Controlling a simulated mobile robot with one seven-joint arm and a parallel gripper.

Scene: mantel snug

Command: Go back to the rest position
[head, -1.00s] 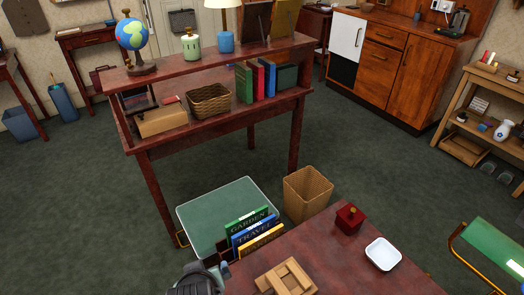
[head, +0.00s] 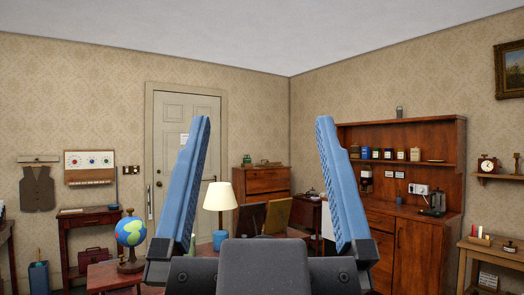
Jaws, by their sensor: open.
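My gripper (head: 262,185) is raised upright in the middle of the head view, close to the camera. Its two blue fingers are spread wide and point up, with nothing between them. The room's corner and back wall show through the gap. The gripper's dark body hides part of the desk behind it.
A globe (head: 130,232) and a lit lamp (head: 218,200) stand beyond my gripper to the left. A wooden hutch (head: 411,225) with jars and a kettle (head: 438,202) stands at the right. A closed door (head: 184,130) is at the back. The floor is mostly out of view.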

